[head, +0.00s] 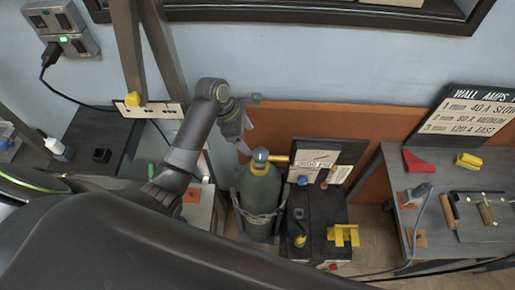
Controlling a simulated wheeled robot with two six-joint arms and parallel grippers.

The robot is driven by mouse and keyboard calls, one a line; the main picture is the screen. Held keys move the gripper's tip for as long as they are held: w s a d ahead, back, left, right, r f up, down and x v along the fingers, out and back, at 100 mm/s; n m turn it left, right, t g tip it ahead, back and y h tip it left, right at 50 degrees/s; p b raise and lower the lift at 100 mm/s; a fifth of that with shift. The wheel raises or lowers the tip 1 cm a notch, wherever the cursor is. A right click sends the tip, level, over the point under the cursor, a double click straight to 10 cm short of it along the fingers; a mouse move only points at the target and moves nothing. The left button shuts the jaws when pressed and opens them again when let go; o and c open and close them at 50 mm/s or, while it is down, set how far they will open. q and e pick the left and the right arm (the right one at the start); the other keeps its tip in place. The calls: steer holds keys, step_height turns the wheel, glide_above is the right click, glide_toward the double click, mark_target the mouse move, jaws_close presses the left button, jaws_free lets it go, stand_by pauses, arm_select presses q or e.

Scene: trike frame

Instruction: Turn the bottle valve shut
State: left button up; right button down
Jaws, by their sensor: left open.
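The gas bottle (260,211) stands upright, grey-green with a yellow shoulder, in a dark holder in the middle of the head view. Its valve (261,157) is a small blue-grey part on top, with an orange-brass piece (279,158) sticking out to the right. My left gripper (246,124) is open and empty. In the picture it is just above and to the left of the valve, apart from it. The exact height gap cannot be told. My right gripper is not in view.
A dark machine (316,232) with an upright panel and a yellow bracket (343,235) stands right of the bottle. A bench (478,262) with tools is further right. An orange board (375,122) stands behind. Dark posts (130,50) rise at upper left.

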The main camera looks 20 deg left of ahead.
mark_target(259, 153)
arm_select(q)
steer(key=p+x, duration=0.1)
steer(key=x, duration=0.7)
steer(key=shift+d+f, duration=0.2)
steer(key=shift+f, duration=0.15)
steer(key=c, duration=1)
